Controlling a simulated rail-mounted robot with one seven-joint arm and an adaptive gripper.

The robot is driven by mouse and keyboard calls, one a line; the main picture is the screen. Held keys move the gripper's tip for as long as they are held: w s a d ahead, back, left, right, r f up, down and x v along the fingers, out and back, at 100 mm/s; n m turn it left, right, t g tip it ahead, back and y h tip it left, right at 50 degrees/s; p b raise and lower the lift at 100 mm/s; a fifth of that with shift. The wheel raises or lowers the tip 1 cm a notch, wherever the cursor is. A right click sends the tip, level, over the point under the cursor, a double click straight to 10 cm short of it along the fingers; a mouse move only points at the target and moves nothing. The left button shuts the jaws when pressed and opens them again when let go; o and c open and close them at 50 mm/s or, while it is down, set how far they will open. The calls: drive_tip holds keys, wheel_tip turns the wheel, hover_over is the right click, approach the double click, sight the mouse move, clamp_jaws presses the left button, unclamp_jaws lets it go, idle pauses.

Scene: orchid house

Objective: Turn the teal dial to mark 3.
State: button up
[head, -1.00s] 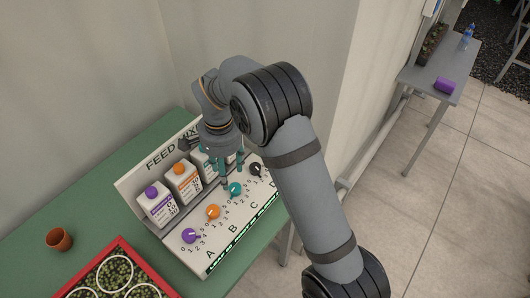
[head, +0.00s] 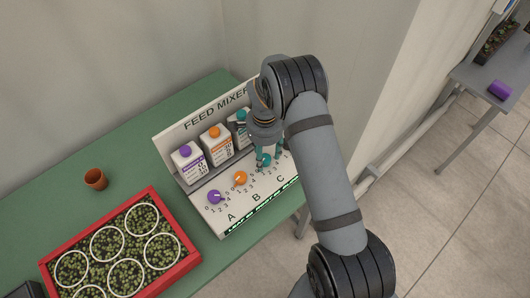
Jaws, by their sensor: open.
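The teal dial (head: 263,160) is on the sloped white panel of the feed mixer (head: 222,218), above the letter C. Part of the dial is behind my gripper, and I cannot read which mark it points to. The orange dial (head: 240,178) is above B and the purple dial (head: 214,197) is above A. The dark dial seen earlier is hidden behind my arm.
White cartons with purple (head: 188,165), orange (head: 215,146) and teal (head: 241,125) caps stand behind the dials. A red tray (head: 191,262) with white rings and a terracotta pot (head: 95,179) share the green bench (head: 130,133). A wall rises close behind the mixer.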

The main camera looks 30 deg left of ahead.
drive_tip(key=shift+f, duration=0.1)
drive_tip(key=shift+c, duration=1.2)
drive_tip(key=c, duration=0.9)
